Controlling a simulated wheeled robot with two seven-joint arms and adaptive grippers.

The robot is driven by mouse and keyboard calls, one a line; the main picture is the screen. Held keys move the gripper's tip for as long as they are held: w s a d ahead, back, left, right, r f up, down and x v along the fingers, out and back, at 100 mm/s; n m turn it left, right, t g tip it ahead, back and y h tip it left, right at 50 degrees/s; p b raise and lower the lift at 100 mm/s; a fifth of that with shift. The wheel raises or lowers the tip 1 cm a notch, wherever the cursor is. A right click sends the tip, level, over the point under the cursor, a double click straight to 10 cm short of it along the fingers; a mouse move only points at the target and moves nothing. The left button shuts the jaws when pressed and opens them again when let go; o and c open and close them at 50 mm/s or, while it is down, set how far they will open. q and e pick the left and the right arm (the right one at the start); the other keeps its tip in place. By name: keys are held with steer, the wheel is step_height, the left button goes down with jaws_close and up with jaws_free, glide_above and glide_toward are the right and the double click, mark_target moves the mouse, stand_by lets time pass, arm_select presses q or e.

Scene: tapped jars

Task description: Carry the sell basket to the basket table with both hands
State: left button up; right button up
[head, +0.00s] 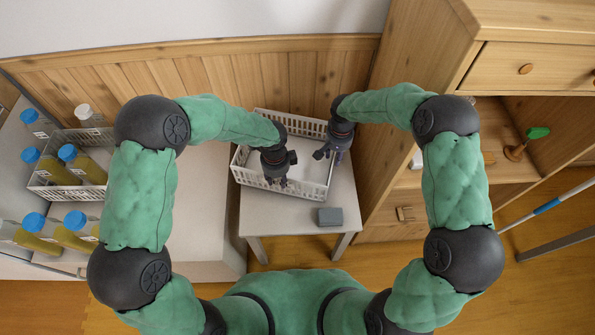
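A white slatted basket (312,191) stands on a small pale table (262,217). Its visible inside looks empty. Another white basket (62,192) at the left holds several bottles with blue caps; I cannot tell from the picture which one is the sell basket. My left gripper (277,183) points down over the front left part of the basket on the small table; whether its fingers are closed on the wall is not clear. My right gripper (328,156) is over the right part of the same basket, its fingers apart with nothing seen between them.
A grey block (330,216) lies on the small table in front of the basket. A pale counter (190,215) with more bottles (75,221) adjoins on the left. A wooden cabinet (400,120) stands close on the right. A wood-panelled wall is behind.

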steer(key=shift+r, duration=0.45)
arm_select(q)
step_height(320, 180, up, 12)
arm_select(e)
step_height(320, 180, up, 11)
stand_by(0.6)
stand_by(0.5)
